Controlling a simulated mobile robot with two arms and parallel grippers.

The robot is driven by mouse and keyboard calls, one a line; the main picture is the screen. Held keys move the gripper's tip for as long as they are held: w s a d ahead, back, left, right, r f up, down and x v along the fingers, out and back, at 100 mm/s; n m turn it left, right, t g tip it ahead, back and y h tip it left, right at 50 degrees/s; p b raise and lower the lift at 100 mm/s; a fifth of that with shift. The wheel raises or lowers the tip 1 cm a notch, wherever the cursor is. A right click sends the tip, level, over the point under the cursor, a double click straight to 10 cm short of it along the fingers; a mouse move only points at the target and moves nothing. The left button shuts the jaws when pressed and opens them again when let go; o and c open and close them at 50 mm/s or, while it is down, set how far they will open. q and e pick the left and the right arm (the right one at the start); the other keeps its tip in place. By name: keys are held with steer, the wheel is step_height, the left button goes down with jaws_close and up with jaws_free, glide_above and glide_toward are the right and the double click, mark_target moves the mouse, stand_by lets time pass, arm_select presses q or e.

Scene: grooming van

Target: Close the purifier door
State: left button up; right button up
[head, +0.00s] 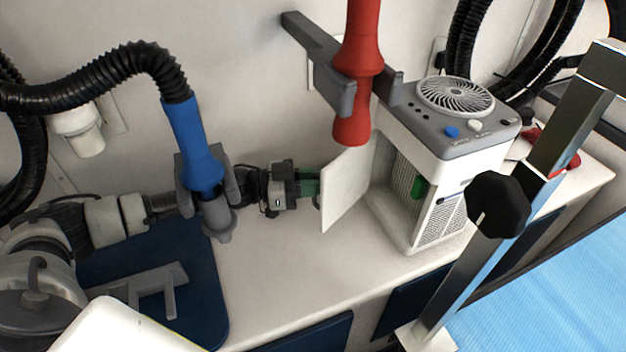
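The white air purifier (412,225) stands on the counter at right of centre in the head view, with a grey top and a round fan grille. Its white door (347,190) is swung open and sticks out to the left, exposing the grille and a green part (418,187) inside. My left gripper (314,182) has green fingers and is just left of the door, at its outer face. The fingertips are close to the panel; I cannot tell whether they touch, nor how far apart the fingers are. My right gripper is not in view.
A red nozzle (362,60) hangs in a grey wall bracket above the door. A blue nozzle (200,150) on a black hose hangs over my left arm. The counter (270,275) in front is clear. A metal post with a black knob (498,205) stands at front right.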

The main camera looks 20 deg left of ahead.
arm_select(q)
steer(key=shift+a, duration=0.1)
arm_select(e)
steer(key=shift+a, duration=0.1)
arm_select(q)
steer(key=b+v, duration=0.1)
steer(key=v, duration=0.9)
steer(key=shift+s+a+b, duration=0.2)
steer(key=shift+a+b, duration=0.05)
steer(key=shift+b, duration=0.1)
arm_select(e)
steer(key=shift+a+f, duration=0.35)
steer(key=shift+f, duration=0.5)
